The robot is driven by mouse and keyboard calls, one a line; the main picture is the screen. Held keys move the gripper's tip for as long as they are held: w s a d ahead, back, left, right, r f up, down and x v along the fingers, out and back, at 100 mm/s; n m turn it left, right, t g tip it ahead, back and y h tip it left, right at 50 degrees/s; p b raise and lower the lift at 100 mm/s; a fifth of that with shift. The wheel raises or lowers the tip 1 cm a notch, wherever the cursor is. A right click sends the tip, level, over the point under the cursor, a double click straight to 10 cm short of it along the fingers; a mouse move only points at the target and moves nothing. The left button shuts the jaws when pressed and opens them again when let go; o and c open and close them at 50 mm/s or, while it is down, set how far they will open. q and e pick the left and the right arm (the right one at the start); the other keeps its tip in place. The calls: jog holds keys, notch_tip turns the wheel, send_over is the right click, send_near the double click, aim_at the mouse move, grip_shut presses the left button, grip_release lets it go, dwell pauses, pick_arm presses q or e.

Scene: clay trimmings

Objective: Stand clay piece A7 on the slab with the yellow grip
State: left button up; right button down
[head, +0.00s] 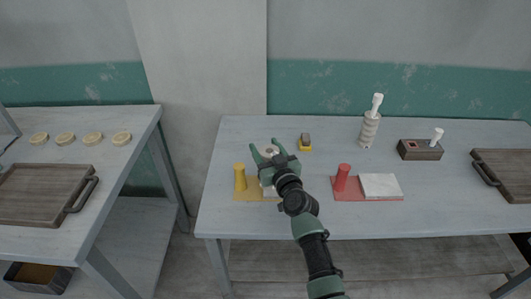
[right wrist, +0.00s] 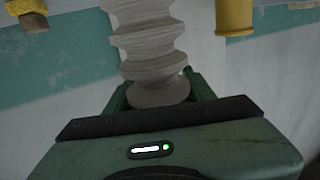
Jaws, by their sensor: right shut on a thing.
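My right gripper (head: 265,153) is over the slab with the yellow grip and shut on a grey ridged clay piece (right wrist: 148,40). Only a little of the piece (head: 270,149) shows between the fingers in the head view. No A7 label is readable. The yellow grip (head: 240,178) stands upright on a yellow mat (head: 248,195), left of the gripper; it also shows at the top of the right wrist view (right wrist: 234,15). The white slab (head: 268,192) is mostly hidden behind my arm. I cannot tell whether the piece touches it. My left gripper is not in view.
A red grip (head: 342,178) and white slab (head: 380,185) lie on a red mat to the right. Behind are a yellow-based block (head: 305,142), a ridged clay column (head: 369,130) and a wooden box (head: 420,150). Trays and round discs lie further out.

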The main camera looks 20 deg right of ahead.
jog(key=c, duration=0.5)
grip_release()
jog(key=shift+s, duration=0.2)
jog(key=s, duration=0.4)
jog(key=s+d, duration=0.1)
jog(key=s, duration=0.7)
jog(key=shift+d+b, duration=0.15)
jog(key=shift+b, duration=0.15)
